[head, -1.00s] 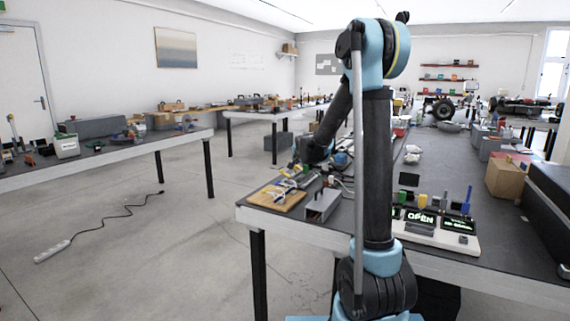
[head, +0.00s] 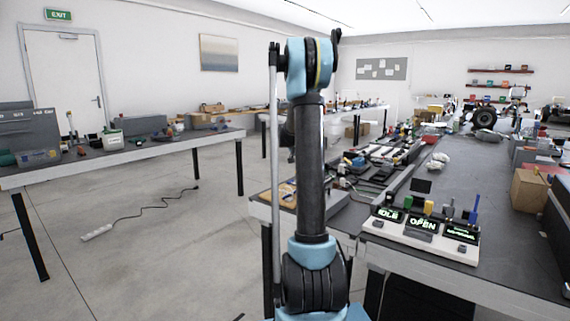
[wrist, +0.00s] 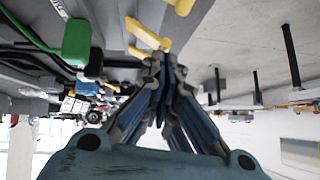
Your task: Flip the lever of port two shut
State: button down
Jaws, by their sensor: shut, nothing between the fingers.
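In the wrist view my gripper (wrist: 160,62) is shut and empty, with its fingertips close together. A yellow lever-like handle (wrist: 147,35) lies just beyond the fingertips; I cannot tell whether they touch. A second yellow piece (wrist: 182,5) is cut off by the top edge. A green block (wrist: 77,42) is to the left. No port number is readable, so I cannot tell which part is port two. In the head view my gripper is hidden behind my own arm. The white console (head: 372,228) has displays reading "IDLE" (head: 389,214) and "OPEN" (head: 422,224).
A wooden board (head: 286,190) is partly behind my arm. A power strip (head: 97,232) lies on the floor, left.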

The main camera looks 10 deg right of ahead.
jog(key=shift+a, duration=0.15)
jog(key=shift+s+d, duration=0.15)
jog(key=shift+d, duration=0.15)
jog(key=shift+s+d+f, duration=0.3)
jog(key=shift+s+d, duration=0.05)
jog(key=shift+s, duration=0.1)
notch_tip(320, 180, up, 4)
jog(key=shift+f, duration=0.1)
jog(key=v, duration=1)
jog(key=shift+w+a, duration=0.2)
jog(key=shift+w, duration=0.1)
